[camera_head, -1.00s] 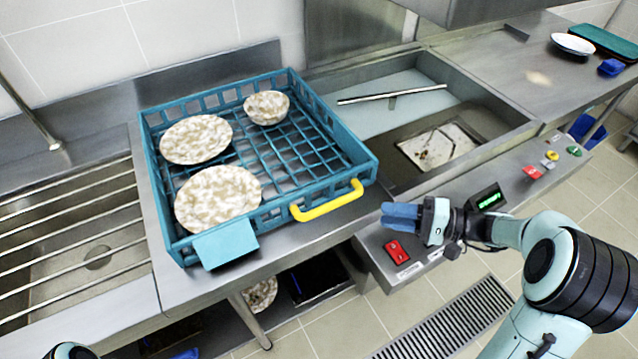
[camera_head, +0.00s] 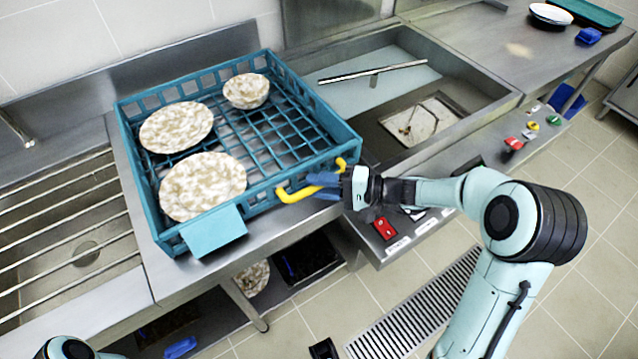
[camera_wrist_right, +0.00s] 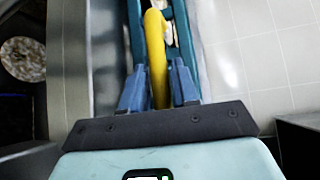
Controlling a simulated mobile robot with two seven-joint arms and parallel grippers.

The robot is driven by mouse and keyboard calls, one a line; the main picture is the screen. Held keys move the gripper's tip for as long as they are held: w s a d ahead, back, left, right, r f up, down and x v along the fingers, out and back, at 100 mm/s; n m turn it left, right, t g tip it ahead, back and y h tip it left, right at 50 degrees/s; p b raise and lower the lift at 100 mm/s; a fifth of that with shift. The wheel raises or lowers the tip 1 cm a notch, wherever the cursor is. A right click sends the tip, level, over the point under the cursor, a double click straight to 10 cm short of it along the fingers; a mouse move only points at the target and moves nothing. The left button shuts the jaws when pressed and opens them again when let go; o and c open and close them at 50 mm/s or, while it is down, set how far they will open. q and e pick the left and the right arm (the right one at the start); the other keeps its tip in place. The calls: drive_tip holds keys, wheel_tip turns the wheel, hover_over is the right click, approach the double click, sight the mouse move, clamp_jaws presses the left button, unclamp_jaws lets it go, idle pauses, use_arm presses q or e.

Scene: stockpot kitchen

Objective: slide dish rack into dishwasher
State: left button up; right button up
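The teal dish rack (camera_head: 141,185) sits on the steel counter at left centre, holding two speckled plates (camera_head: 203,186) and a speckled bowl (camera_head: 246,91). Its yellow handle (camera_head: 292,194) is on the front side, beside a light-blue flap. My right gripper (camera_head: 322,184) is at the right part of this handle. In the right wrist view the blue fingers (camera_wrist_right: 160,88) stand on either side of the yellow handle (camera_wrist_right: 156,48), with narrow gaps seeming to show. The open dishwasher basin (camera_head: 369,128) with a metal spray arm (camera_head: 372,72) is right of the rack.
A slatted drain counter (camera_head: 60,220) lies to the left. A control panel with a red switch (camera_head: 384,228) runs along the front edge by my right arm. White plates (camera_head: 551,15) and a blue item (camera_head: 588,36) stand far right. A floor grate (camera_head: 415,305) is below.

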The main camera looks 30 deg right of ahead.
drive_tip(key=shift+w+a, duration=0.1)
drive_tip(key=shift+a, duration=0.05)
clamp_jaws()
